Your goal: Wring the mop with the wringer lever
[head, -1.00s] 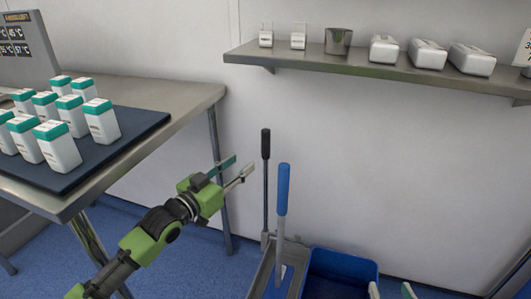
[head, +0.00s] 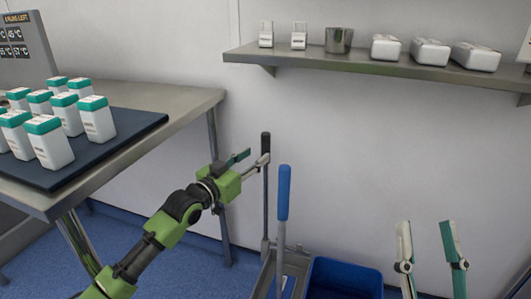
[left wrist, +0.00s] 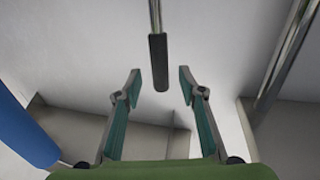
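The wringer lever (head: 265,180) stands upright with a black grip, rising from the grey wringer (head: 264,272). The mop (head: 283,193) has a blue handle and stands upright in the wringer; its head is hidden. My left gripper (head: 252,157) is open beside the lever's black grip, with one fingertip overlapping it in the head view. In the left wrist view the black grip (left wrist: 158,62) shows between the two open fingertips, apart from both. The mop's blue handle (left wrist: 24,128) is at the left edge there. My right gripper (head: 428,240) is open and empty at the lower right.
A blue bucket (head: 345,275) stands right of the wringer. A steel table (head: 190,100) at the left bears a dark mat (head: 140,122) with several green-lidded white containers. A wall shelf (head: 380,70) holds a metal cup and several white items.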

